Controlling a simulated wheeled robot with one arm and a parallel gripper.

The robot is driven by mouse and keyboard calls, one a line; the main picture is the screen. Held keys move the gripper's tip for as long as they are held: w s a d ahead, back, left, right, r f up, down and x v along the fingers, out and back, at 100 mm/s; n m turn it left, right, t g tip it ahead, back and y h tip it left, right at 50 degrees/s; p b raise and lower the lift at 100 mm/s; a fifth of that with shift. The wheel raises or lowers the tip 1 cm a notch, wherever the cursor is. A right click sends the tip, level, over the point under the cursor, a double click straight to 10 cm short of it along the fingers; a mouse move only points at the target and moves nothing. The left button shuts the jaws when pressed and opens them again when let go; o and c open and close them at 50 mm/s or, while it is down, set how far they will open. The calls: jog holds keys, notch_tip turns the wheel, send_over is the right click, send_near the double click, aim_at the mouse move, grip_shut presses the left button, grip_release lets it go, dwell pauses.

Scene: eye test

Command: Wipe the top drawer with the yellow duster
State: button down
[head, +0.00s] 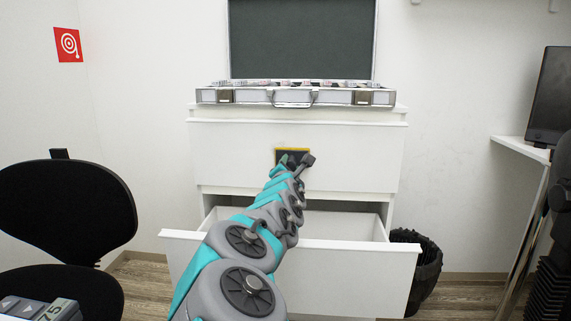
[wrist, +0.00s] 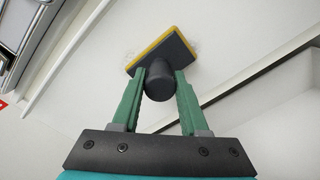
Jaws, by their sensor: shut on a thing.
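The white chest's top drawer (head: 360,158) is shut, and its front fills much of the wrist view (wrist: 215,30). The yellow duster (head: 293,150) is a dark block with a yellow edge at the middle of that front. In the wrist view the duster (wrist: 165,55) lies with its yellow side against or very close to the drawer front; faint grey marks show beside it. My gripper (head: 295,162) is shut on the duster's dark round handle, with one green finger on each side of it in the wrist view (wrist: 160,80).
The lower drawer (head: 340,262) is pulled out below my arm and looks empty. An open silver case (head: 295,96) lies on top of the chest. A black chair (head: 65,215) stands left, a black bin (head: 425,270) right, and a desk (head: 520,148) with a dark screen farther right.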

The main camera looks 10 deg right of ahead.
jog(key=shift+s+d+r+p, duration=0.1)
jog(key=shift+d+p, duration=0.3)
jog(key=shift+s+d+p, duration=0.25)
jog(key=shift+d+p, duration=0.4)
jog(key=shift+d, duration=0.4)
